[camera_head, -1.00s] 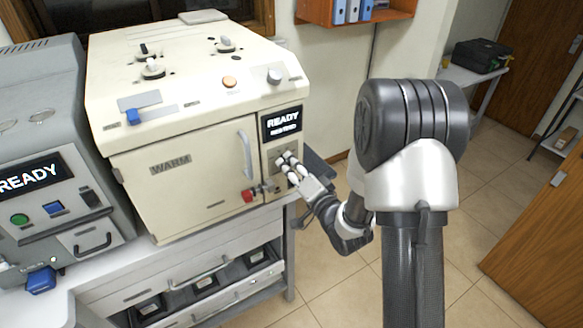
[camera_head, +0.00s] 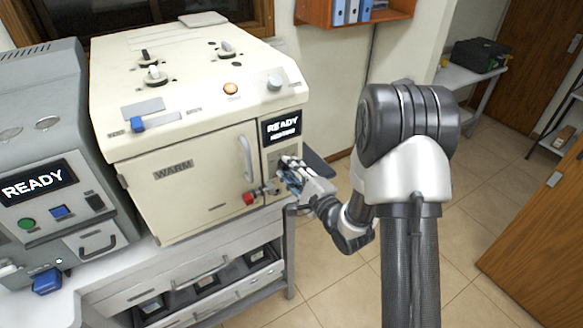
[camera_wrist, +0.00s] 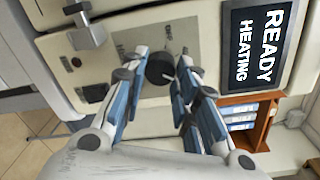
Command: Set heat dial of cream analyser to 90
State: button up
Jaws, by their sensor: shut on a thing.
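The cream analyser (camera_head: 190,175) is the large cream cabinet marked WARM. Its right front panel has a black display (camera_head: 281,126), which reads READY HEATING in the wrist view (camera_wrist: 255,45). In the wrist view, a round black dial (camera_wrist: 159,70) sits between the fingertips of my gripper (camera_wrist: 163,62). The fingers are shut on it from both sides. The dial's setting is too small to read.
A red knob (camera_head: 249,198) and a door handle (camera_head: 245,158) lie left of my gripper. An orange lamp (camera_head: 231,88) is on the top panel. A grey machine (camera_head: 45,150) stands at left. Open floor (camera_head: 330,285) lies right of the bench.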

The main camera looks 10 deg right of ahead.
jog(key=m+p, duration=0.2)
jog(key=m, duration=0.3)
jog(key=shift+m, duration=0.3)
dwell(0.4)
jog(key=o, duration=1.1)
jog(key=v, duration=1.2)
jog(key=shift+d+f, duration=0.1)
jog(key=shift+f, duration=0.05)
